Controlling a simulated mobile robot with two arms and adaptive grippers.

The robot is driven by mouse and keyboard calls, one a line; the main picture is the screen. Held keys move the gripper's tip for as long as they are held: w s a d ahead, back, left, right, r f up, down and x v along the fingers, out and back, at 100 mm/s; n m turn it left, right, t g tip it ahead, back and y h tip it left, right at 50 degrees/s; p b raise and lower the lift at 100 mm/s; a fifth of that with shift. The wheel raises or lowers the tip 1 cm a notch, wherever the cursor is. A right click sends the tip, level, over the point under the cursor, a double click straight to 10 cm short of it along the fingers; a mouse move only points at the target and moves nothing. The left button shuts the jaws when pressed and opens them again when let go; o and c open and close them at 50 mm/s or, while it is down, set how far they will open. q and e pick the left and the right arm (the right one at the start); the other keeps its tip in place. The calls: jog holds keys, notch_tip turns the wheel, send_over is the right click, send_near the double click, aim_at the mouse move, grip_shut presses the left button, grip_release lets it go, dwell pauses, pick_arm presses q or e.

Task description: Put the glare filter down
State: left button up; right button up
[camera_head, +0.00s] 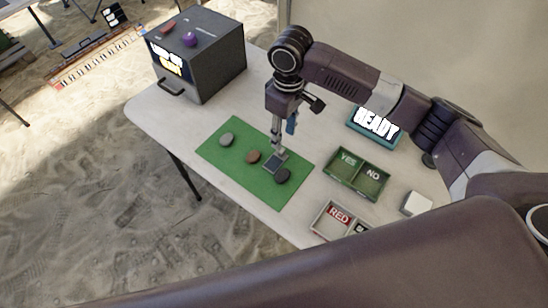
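The glare filter (273,163) looks like a small dark square pane with a pale frame. It is at the green mat (225,167), between a brown stone (253,156) and a dark stone (282,175). My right gripper (280,151) points down from above, with its fingertips closed at the filter's far edge. I cannot tell whether the filter touches the mat or hangs just above it. A grey stone (226,139) lies farther left on the mat. My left gripper is out of view.
A dark box (215,62) with a handle stands at the table's back left, with small objects on top. A YES/NO tray (357,174), a RED tray (327,221), a READY sign (374,126) and a white block (416,203) are to the right.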

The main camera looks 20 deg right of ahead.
aim_at(283, 151)
jog(key=shift+w+d, duration=0.1)
jog(key=shift+d, duration=0.1)
jog(key=shift+f, duration=0.35)
notch_tip(283, 151, down, 7)
jog(key=shift+a+r+p, duration=0.1)
jog(key=shift+p, duration=0.35)
grip_shut()
jog(key=shift+r, duration=0.15)
